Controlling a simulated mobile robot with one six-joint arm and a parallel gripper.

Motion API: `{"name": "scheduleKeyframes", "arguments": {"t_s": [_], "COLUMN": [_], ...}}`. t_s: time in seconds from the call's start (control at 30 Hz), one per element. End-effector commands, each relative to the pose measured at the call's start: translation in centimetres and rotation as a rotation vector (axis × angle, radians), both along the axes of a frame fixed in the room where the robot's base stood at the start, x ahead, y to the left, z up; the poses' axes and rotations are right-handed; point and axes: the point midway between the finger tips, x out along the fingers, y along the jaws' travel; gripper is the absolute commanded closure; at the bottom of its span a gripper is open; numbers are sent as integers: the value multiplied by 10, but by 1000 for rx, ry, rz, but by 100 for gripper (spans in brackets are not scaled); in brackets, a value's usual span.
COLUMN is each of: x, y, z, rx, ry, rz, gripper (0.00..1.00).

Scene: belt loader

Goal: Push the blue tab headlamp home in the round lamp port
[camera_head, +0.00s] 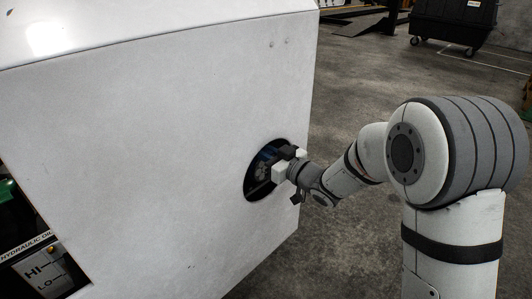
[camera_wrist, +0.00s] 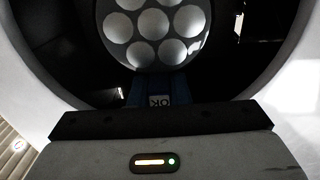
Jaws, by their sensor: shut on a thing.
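The round lamp port (camera_head: 254,188) is a dark round opening in the white front panel. The headlamp (camera_wrist: 155,28) has several round pale lenses and shows at the top of the wrist view, inside the port's dark opening (camera_wrist: 60,62). Below the lenses is its blue tab (camera_wrist: 138,92), with a pale label reading OK. My gripper (camera_head: 281,160) is at the right side of the port and is shut on the blue tab. In the wrist view the dark jaws (camera_wrist: 160,120) cover the tab's near end. How deep the headlamp sits is hard to tell.
The white panel (camera_head: 150,130) surrounds the port, with its right edge close to my arm. A hydraulic oil gauge (camera_head: 42,270) shows in an opening at lower left.

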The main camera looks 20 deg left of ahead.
Motion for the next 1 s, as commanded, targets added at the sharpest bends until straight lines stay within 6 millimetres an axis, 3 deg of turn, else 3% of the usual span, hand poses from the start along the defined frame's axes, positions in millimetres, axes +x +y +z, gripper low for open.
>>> {"name": "scheduleKeyframes", "arguments": {"t_s": [0.3,0.33,0.63,0.87,1.0], "x": [3,3,3,2,-1], "y": [8,8,7,6,-5], "z": [1,1,0,-1,1], "rx": [2,2,1,-1,-3], "ry": [-1,-1,0,2,1], "rz": [1,0,0,0,-2], "gripper": [100,83,58,58,58]}}
